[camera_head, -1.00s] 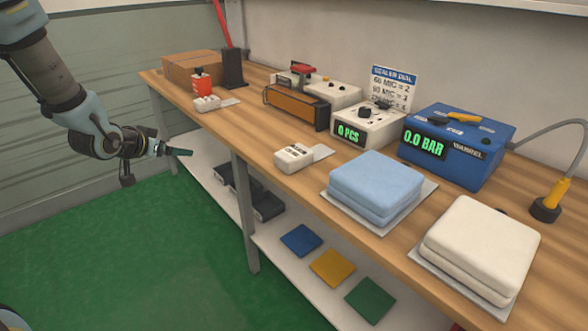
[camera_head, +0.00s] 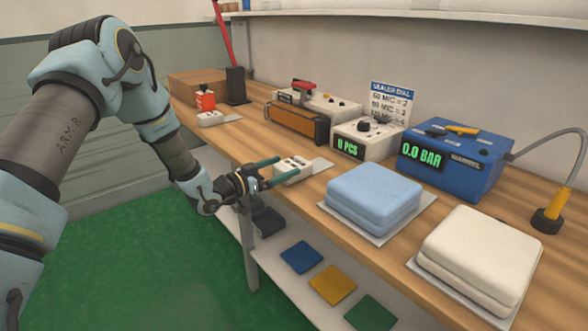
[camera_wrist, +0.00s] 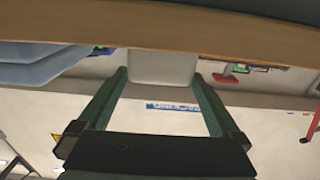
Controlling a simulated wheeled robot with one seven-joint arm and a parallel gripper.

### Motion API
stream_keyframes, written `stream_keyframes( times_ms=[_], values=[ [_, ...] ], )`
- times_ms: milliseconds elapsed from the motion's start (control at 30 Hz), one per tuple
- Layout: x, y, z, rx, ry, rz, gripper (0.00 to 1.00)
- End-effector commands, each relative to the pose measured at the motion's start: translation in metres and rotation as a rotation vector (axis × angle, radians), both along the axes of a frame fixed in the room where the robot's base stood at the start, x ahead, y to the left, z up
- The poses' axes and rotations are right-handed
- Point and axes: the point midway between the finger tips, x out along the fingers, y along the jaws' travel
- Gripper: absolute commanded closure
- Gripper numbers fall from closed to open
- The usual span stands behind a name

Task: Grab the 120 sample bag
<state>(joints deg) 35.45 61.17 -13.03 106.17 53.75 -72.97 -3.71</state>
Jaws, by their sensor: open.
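A small white block-like bag (camera_head: 297,165) with dark marks on top lies on a thin grey sheet at the bench's front edge. Its lettering is too small to read. My gripper (camera_head: 287,167) is open at the front of this bag, with its two green fingers pointing at it. In the wrist view the white bag (camera_wrist: 162,68) shows between and beyond the fingertips of my gripper (camera_wrist: 160,76). I cannot tell whether the fingers touch it.
The wooden bench (camera_head: 350,238) also bears a blue folded stack (camera_head: 374,190), a cream stack (camera_head: 484,247), a sealer (camera_head: 297,122), a counter box (camera_head: 370,139) and a blue pressure box (camera_head: 455,160). A lower shelf (camera_head: 275,268) holds coloured squares.

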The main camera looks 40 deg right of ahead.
Motion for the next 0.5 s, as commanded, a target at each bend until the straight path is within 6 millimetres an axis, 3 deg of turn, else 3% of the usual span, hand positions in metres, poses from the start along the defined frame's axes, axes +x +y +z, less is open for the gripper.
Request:
stream_keyframes(
  times_ms=[300,500],
  values=[
    [-0.004,-0.043,-0.003,-0.001,0.0,-0.002,0.0],
    [-0.004,-0.048,-0.005,0.0,0.0,-0.001,0.0]
  ],
)
